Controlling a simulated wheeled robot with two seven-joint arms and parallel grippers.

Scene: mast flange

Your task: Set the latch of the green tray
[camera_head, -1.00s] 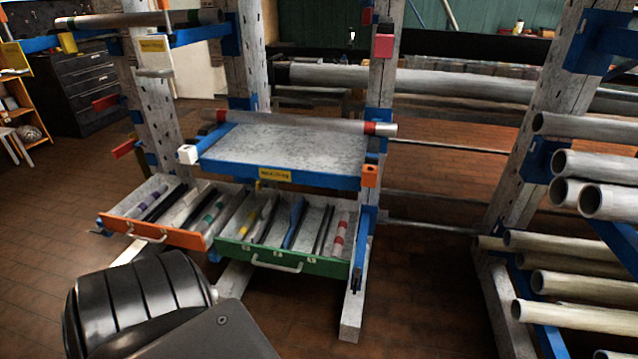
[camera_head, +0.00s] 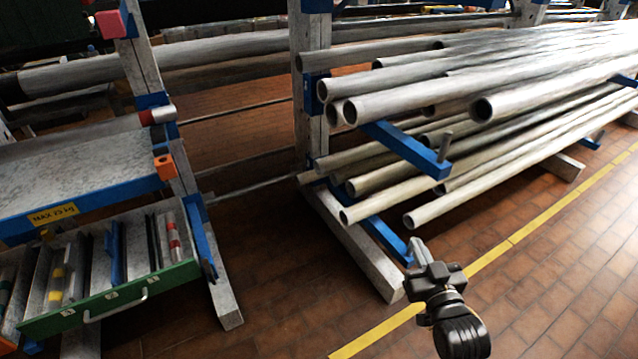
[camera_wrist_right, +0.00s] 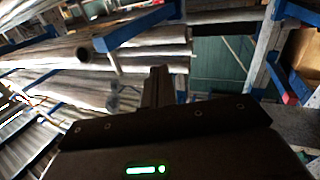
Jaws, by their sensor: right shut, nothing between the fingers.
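The green tray (camera_head: 110,302) is at the lower left of the head view. It has a green front with a white handle (camera_head: 116,304) and stands pulled out, with several narrow compartments. A blue upright piece (camera_head: 203,242) stands on the post at its right end; I cannot tell whether this is the latch. My right gripper (camera_head: 416,246) is shut and empty, over the floor well to the right of the tray. Its fingers also show in the right wrist view (camera_wrist_right: 156,86), pointing toward pipes. My left gripper is out of view.
A pipe rack (camera_head: 430,100) with long grey pipes on blue arms (camera_head: 405,148) stands just beyond my right gripper. A blue-edged shelf (camera_head: 85,205) hangs over the tray. Open tiled floor (camera_head: 270,310) lies between the tray and my gripper.

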